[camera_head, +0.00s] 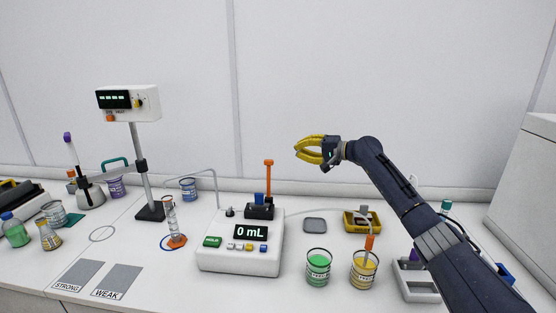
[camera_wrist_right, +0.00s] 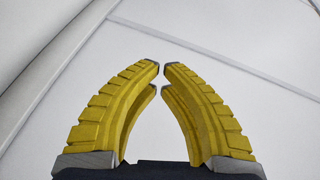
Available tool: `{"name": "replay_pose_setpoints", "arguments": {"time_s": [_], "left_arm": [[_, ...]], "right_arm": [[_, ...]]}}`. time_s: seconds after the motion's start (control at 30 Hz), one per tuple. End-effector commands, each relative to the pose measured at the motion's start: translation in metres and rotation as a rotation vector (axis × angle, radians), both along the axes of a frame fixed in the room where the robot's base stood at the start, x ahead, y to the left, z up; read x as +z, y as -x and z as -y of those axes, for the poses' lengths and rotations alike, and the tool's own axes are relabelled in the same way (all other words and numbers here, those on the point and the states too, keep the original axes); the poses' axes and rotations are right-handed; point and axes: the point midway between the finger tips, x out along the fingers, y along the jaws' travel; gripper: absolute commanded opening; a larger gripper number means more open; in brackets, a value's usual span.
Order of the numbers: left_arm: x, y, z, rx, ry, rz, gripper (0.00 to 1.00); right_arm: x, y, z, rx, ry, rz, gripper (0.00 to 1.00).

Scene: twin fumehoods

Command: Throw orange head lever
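The lever with an orange head (camera_head: 268,165) stands upright on a black block at the back of the white dosing unit (camera_head: 240,262), beside a short blue lever (camera_head: 259,198). The unit's display reads 0 mL. My right gripper (camera_head: 297,149) has yellow fingers and is held in the air to the right of the orange head and slightly higher, apart from it. In the right wrist view its curved fingers (camera_wrist_right: 161,67) almost meet at the tips, with nothing between them. The lever is not in that view. My left gripper is not in view.
A green beaker (camera_head: 318,266) and a yellow beaker (camera_head: 364,268) stand right of the unit. A thin tube arches left of it near a glass cylinder (camera_head: 170,217). A stand with a display box (camera_head: 128,103) is further left. The air around the lever looks clear.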

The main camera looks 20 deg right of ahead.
Motion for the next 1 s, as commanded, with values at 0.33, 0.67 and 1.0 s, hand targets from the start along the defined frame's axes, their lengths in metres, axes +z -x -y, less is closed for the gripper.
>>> {"name": "replay_pose_setpoints", "arguments": {"time_s": [0.33,0.67,1.0], "left_arm": [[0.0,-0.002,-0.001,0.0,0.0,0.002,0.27],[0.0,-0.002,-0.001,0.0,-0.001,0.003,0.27],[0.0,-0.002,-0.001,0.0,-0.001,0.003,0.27]], "right_arm": [[-0.03,0.018,-0.009,0.069,-0.299,-0.142,0.0],[-0.031,-0.006,-0.036,0.073,-0.316,-0.147,0.0],[-0.034,-0.037,-0.07,0.072,-0.312,-0.147,0.0]]}}
